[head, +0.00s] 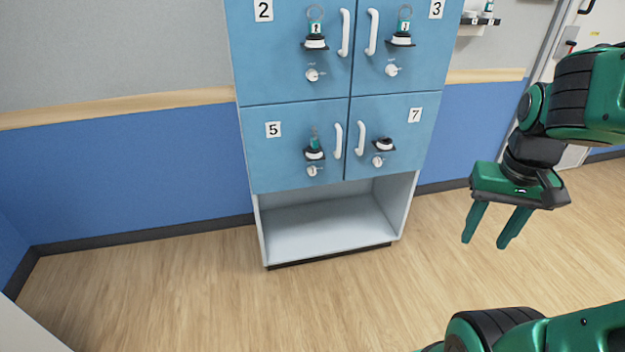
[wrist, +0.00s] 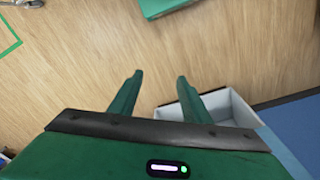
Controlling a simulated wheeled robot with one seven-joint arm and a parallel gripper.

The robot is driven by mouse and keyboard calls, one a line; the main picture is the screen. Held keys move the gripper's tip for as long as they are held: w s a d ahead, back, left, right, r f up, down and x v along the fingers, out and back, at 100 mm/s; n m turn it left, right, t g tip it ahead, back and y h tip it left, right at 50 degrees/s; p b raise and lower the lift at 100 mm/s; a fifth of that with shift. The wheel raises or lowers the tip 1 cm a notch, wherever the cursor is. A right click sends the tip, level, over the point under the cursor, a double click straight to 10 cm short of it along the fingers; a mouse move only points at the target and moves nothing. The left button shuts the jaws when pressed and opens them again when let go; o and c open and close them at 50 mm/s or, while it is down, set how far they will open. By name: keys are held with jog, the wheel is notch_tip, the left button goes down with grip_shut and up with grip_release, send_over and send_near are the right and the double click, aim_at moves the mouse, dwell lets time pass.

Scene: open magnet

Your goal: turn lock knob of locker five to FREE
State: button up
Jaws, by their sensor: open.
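The locker five door (head: 268,158) is the lower left blue door, with a "5" label (head: 273,130). Its round white lock knob (head: 312,171) sits near the door's lower right, below a small dark holder with a green-topped item (head: 315,146). A white handle (head: 338,140) stands to the right of the holder. The knob's exact setting is too small to read. My gripper (head: 482,242) is open and empty, well to the right of the lockers and pointing down. Its two fingers also show in the wrist view (wrist: 160,82), with nothing between them.
Locker seven (head: 408,165) adjoins on the right, with its own knob (head: 378,161) and handle. Lockers two (head: 264,11) and three (head: 436,8) are above. An open white compartment (head: 325,228) lies below. The wood floor in front is clear.

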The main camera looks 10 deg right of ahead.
jog(key=w+f+n+t+h, duration=0.15)
jog(key=w+f, duration=0.25)
jog(key=w, duration=0.8)
jog(key=w+f+n+t, duration=0.3)
jog(key=w, duration=1)
jog(key=w+f+n+t+h, duration=0.1)
jog(key=w+f+n+t, duration=0.2)
jog(key=w, duration=0.9)
jog(key=n+t+y, duration=0.2)
jog(key=t+y, duration=0.1)
jog(key=t, duration=0.4)
send_near(313, 174)
jog(key=s+d+r, duration=0.1)
jog(key=d, duration=0.3)
jog(key=s+a+f+t, duration=0.2)
jog(key=a+f+t, duration=0.1)
jog(key=a+f, duration=0.1)
jog(key=shift+m+h, duration=0.25)
jog(key=w, duration=1.1)
jog(key=shift+w+r, duration=0.1)
jog(key=shift+r, duration=0.15)
jog(key=shift+c, duration=0.3)
jog(key=c, duration=1)
